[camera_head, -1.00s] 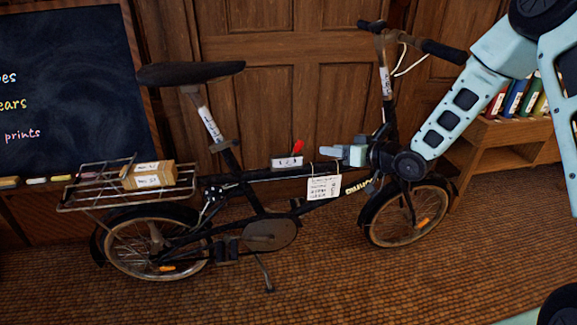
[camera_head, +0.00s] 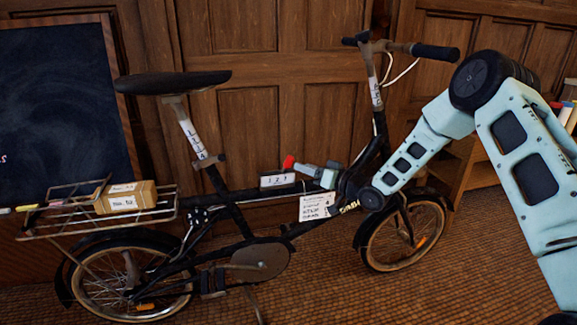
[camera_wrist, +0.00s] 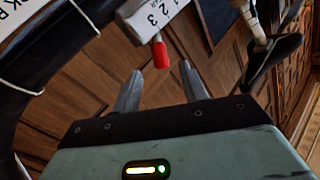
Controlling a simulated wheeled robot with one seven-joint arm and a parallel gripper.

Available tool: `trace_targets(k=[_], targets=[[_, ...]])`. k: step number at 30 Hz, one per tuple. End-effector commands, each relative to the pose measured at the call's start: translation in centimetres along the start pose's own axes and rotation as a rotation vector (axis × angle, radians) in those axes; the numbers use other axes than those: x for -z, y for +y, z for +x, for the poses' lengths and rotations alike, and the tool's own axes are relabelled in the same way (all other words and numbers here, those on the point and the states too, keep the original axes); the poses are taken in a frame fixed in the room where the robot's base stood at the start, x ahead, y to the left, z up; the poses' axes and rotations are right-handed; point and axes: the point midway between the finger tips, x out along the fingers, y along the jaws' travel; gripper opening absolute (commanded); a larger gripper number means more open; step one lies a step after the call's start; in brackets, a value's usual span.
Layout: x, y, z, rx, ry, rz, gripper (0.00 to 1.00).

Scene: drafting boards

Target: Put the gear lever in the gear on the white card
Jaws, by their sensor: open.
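The red-tipped gear lever (camera_head: 289,162) sticks up from a small white shifter box marked 1 2 3 (camera_head: 278,180) on the bicycle's top tube. In the head view its knob is above the right part of the box. A white card (camera_head: 314,206) with handwriting hangs below the tube; its gear is too small to read. My gripper (camera_head: 306,169) is open just right of the lever. In the wrist view the red knob (camera_wrist: 160,55) is just beyond and between my open fingertips (camera_wrist: 159,82), untouched. The numbered box (camera_wrist: 150,14) is behind it.
The black bicycle has a saddle (camera_head: 172,83), handlebar (camera_head: 432,51) and a rear rack (camera_head: 60,228) carrying a cardboard box (camera_head: 126,197). A blackboard (camera_head: 55,95) and wood panelling stand behind. A bookshelf (camera_head: 470,165) is at right. The front fork and wheel are close below my arm.

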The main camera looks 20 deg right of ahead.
Motion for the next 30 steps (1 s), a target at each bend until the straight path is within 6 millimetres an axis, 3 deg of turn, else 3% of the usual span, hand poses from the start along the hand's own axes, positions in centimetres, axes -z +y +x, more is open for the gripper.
trace_targets(k=[3, 10, 15, 24, 29, 30], targets=[[-0.2, -0.1, 2.6, 0.004, 0.002, -0.002, 0.43], [-0.1, 0.0, 6.1, 0.000, 0.001, -0.002, 0.43], [0.0, 0.0, 7.2, 0.001, 0.000, 0.000, 0.43], [0.0, -0.1, 7.4, 0.000, 0.000, 0.000, 0.43], [0.0, 0.0, 7.4, 0.000, 0.000, 0.000, 0.02], [0.0, 0.0, 7.4, 0.000, 0.000, 0.000, 0.00]])
